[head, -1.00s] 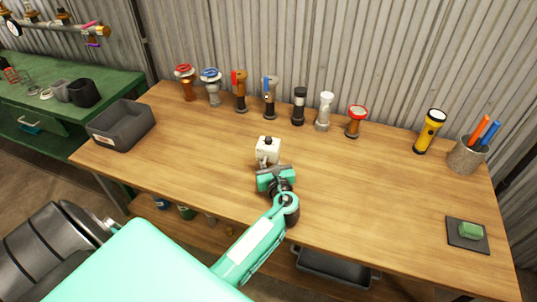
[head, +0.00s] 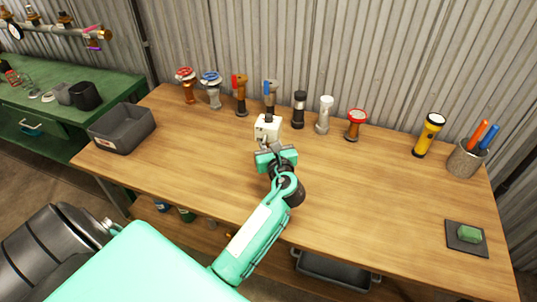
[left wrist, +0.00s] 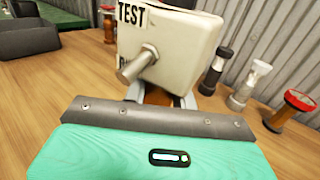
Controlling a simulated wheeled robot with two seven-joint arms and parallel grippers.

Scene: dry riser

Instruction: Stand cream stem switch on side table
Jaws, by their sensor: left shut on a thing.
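The cream stem switch (head: 268,130) is a boxy cream block with a metal stem on its side. In the left wrist view the switch (left wrist: 165,45) fills the upper middle, with a "TEST" label, and its top is cut off. My left gripper (head: 272,149) is shut on it and appears to hold it above the wooden bench (head: 370,190). In the head view it covers the foot of the blue-lever valve. A green table (head: 118,80) stands at the far left; I take it for the side table. My right gripper is not in view.
Several valves and fittings, including a red-lever valve (head: 240,95) and a black one (head: 299,108), line the back of the bench. A grey bin (head: 125,143) sits at its left end.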

